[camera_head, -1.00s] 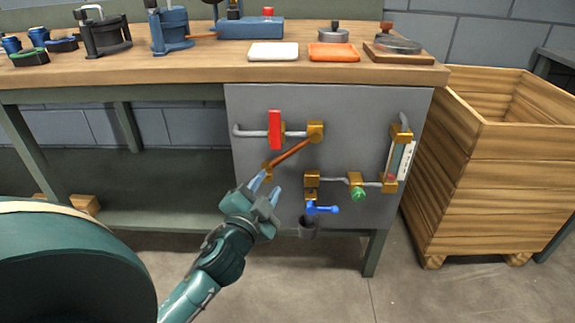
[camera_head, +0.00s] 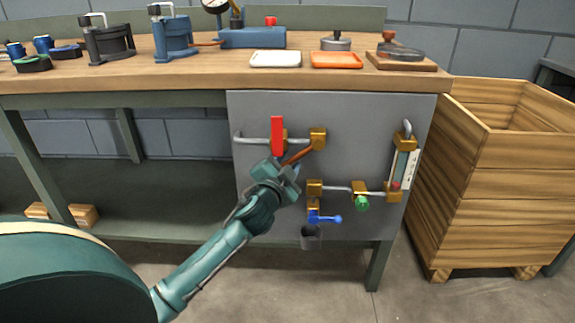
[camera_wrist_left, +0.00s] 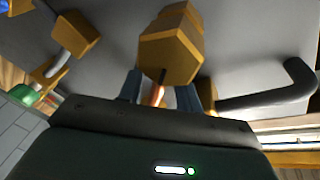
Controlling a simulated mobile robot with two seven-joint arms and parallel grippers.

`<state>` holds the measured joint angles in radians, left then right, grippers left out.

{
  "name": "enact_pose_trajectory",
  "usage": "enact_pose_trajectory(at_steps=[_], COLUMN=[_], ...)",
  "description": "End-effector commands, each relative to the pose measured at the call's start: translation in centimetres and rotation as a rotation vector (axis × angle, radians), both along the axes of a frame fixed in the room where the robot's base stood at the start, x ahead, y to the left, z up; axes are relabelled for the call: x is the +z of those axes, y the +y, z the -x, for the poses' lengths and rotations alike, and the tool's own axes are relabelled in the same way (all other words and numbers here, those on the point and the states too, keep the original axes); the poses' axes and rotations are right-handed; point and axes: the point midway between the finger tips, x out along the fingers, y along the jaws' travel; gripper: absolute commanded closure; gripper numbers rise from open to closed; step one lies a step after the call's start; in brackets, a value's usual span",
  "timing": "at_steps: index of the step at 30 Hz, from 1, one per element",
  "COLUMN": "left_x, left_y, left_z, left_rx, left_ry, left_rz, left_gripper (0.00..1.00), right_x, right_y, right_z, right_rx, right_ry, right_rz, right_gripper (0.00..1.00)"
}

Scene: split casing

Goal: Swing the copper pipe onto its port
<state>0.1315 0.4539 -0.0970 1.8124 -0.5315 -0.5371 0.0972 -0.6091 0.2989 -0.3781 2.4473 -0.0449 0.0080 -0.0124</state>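The copper pipe (camera_head: 297,157) slants down-left from a brass block (camera_head: 318,138) on the grey panel (camera_head: 370,130). Its lower left end is hidden behind my left gripper (camera_head: 277,168). In the left wrist view, an orange-brown piece of the pipe (camera_wrist_left: 155,95) shows between the two fingers of the left gripper (camera_wrist_left: 160,92). The fingers stand apart, with gaps beside the pipe, so the gripper looks open around it. A large brass block (camera_wrist_left: 168,48) is just beyond the fingertips. My right gripper is in no view.
A red handle (camera_head: 277,136) stands upright on a grey pipe just above the gripper. Below right are a lower brass block (camera_head: 314,188), a blue valve handle (camera_head: 325,218), a green knob (camera_head: 362,203) and a cup (camera_head: 311,238). A wooden crate (camera_head: 480,190) stands right of the panel.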

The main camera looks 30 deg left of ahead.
Motion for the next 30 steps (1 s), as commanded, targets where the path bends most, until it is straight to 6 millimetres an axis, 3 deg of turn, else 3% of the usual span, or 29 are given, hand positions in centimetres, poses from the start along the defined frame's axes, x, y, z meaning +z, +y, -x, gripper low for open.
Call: enact_pose_trajectory(at_steps=[5, 17, 30], left_x=[-0.01, -0.03, -0.08], left_y=[-0.01, -0.02, 0.0], left_z=[0.02, 0.05, 0.05], left_rx=[-0.001, -0.001, -0.001], left_ry=[0.001, 0.001, 0.0], left_rz=[0.0, 0.0, 0.001], left_gripper=[0.67, 1.0, 1.0], right_x=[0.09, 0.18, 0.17], right_y=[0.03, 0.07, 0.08], right_z=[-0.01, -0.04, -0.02], right_rx=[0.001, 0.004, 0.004], right_ry=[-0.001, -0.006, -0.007], right_rz=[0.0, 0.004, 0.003], right_gripper=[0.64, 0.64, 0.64])
